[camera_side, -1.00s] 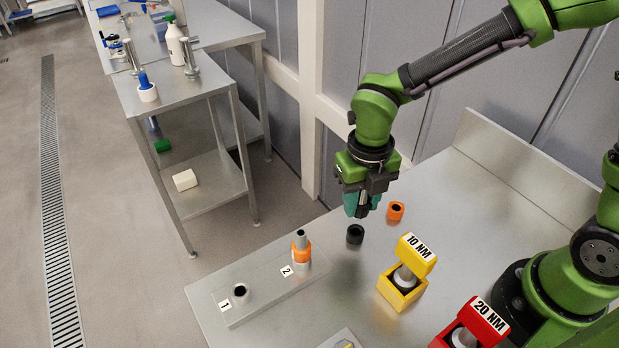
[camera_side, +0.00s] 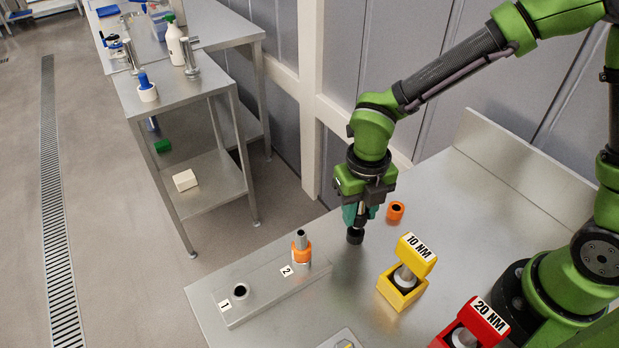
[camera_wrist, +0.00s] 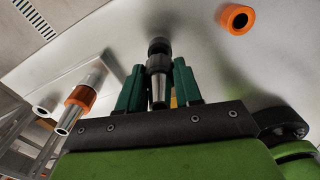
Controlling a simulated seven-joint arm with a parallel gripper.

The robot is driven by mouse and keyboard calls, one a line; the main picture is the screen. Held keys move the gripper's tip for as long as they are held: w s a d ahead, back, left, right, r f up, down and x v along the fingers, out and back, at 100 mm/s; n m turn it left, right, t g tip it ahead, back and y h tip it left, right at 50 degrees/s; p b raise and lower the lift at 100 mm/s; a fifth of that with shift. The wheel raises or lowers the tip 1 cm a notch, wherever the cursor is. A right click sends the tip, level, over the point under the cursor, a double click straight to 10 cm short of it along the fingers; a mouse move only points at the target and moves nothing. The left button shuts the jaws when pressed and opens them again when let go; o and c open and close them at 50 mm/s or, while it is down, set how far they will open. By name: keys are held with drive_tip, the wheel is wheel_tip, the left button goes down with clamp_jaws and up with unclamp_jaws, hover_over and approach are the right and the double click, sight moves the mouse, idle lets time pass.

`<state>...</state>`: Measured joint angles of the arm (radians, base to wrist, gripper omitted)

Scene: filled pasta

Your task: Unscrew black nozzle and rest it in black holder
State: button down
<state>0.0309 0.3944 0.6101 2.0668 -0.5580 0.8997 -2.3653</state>
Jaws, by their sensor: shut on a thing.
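My gripper (camera_side: 360,215) is lowered at the black holder (camera_side: 355,237), a short black cylinder on the steel table. In the wrist view its green fingers (camera_wrist: 158,88) are shut on the black nozzle (camera_wrist: 158,66), whose tapered metal end points toward the camera. The nozzle stands in line with the black holder (camera_wrist: 159,45), and its far end meets or enters it; how deep it sits is hidden. In the side view the fingers mostly hide the nozzle.
An orange holder (camera_side: 396,211) stands empty close by on the right. A steel block has an open fitting at 1 (camera_side: 240,291) and an orange-collared nozzle (camera_side: 302,252) at 2. Yellow (camera_side: 402,291) and red (camera_side: 470,328) torque tool stands sit in front.

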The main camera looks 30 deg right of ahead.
drive_tip(key=shift+f, duration=1.55)
idle(1.4)
drive_tip(key=c, duration=0.7)
unclamp_jaws()
drive_tip(key=shift+o, duration=0.4)
drive_tip(key=shift+o, duration=0.9)
drive_tip(key=shift+r, duration=0.1)
drive_tip(key=shift+r, duration=3.45)
